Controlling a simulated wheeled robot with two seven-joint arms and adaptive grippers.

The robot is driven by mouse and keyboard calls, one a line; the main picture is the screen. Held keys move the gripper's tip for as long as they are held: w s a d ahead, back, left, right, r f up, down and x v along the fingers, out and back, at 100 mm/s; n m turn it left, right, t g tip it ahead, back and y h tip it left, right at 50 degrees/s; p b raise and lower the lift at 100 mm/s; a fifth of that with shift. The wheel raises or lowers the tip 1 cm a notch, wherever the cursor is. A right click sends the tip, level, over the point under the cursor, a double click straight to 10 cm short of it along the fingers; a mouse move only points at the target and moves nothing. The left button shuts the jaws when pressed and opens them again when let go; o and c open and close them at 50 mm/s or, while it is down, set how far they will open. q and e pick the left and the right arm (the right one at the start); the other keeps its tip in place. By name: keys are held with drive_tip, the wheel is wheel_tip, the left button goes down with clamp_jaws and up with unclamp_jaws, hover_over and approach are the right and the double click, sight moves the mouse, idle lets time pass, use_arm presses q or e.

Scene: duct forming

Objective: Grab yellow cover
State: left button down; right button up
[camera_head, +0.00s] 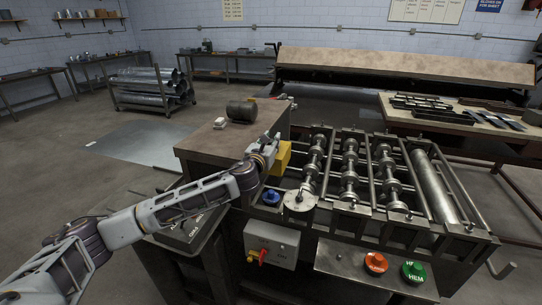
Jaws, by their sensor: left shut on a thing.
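The yellow cover (281,158) is a small yellow block shape at the left end of the roller machine (365,185), beside the first row of rollers. My left arm reaches in from the lower left, and my left gripper (271,146) is at the cover's upper left side. The gripper is shut on the cover; its fingertips are small and partly hidden. My right gripper does not show.
A blue knob (270,197) and a round metal disc (299,200) sit just below the cover. A grey box with a red switch (271,246) and orange (375,262) and green (413,271) buttons are in front. A wooden bench (215,140) with a dark cylinder (242,111) stands behind.

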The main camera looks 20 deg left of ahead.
use_arm(q)
wheel_tip(320, 180, up, 11)
drive_tip(key=shift+r, duration=0.2)
idle(0.6)
drive_tip(key=shift+a, duration=0.1)
